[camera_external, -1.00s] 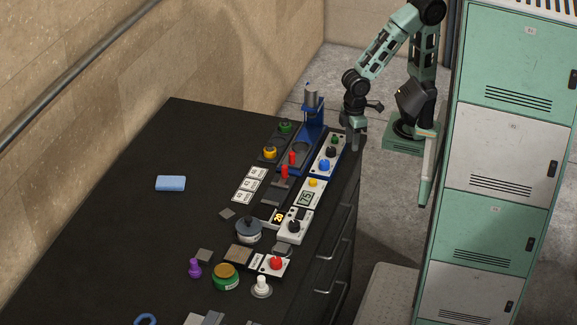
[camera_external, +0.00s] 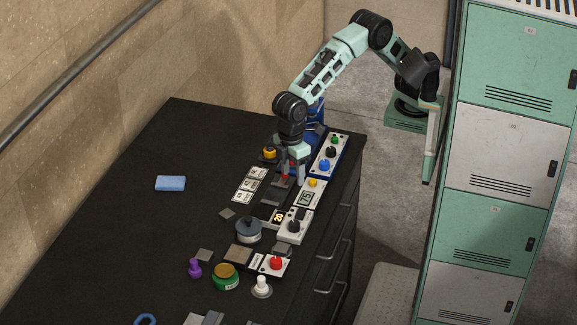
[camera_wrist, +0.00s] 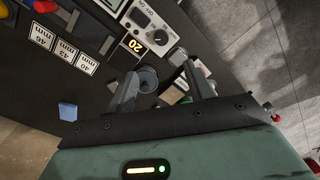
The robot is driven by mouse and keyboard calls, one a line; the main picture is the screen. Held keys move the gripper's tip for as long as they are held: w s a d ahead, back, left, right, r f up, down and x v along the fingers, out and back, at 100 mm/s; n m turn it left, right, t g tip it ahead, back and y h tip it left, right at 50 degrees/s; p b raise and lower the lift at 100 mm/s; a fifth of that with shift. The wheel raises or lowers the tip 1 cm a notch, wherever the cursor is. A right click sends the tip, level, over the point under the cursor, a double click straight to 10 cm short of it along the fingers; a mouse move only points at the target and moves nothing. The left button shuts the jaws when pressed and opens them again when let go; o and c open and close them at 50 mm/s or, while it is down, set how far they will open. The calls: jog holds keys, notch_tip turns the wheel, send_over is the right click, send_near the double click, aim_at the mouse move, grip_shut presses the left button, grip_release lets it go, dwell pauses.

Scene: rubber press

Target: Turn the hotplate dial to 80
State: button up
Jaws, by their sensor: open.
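The hotplate controller is a white box (camera_external: 291,236) near the table's right edge, with a lit "20" display (camera_external: 279,217) on its left. Its dark dial (camera_external: 294,226) sits on top, beside a second dark control. In the wrist view the display (camera_wrist: 135,43) also reads 20, and the controls stand in the upper middle, beyond the fingertips. My gripper (camera_external: 292,180) points down, open and empty, above the table and farther back than the dial, apart from it. In the wrist view my fingers (camera_wrist: 162,78) are spread wide.
A blue-edged button panel (camera_external: 328,156) stands farther back. A red button box (camera_external: 275,265) is in front. The table's left side is mostly clear.

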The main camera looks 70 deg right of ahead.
aim_at(294, 222)
jog(key=f+p, duration=0.1)
jog(key=f, duration=0.4)
jog(key=f+p, duration=0.1)
jog(key=f, duration=0.5)
jog(key=a+f+p, duration=0.1)
jog(key=f+p, duration=0.1)
jog(key=f, duration=0.4)
jog(key=shift+s+f, duration=0.2)
jog(key=shift+s, duration=0.2)
jog(key=c, duration=1)
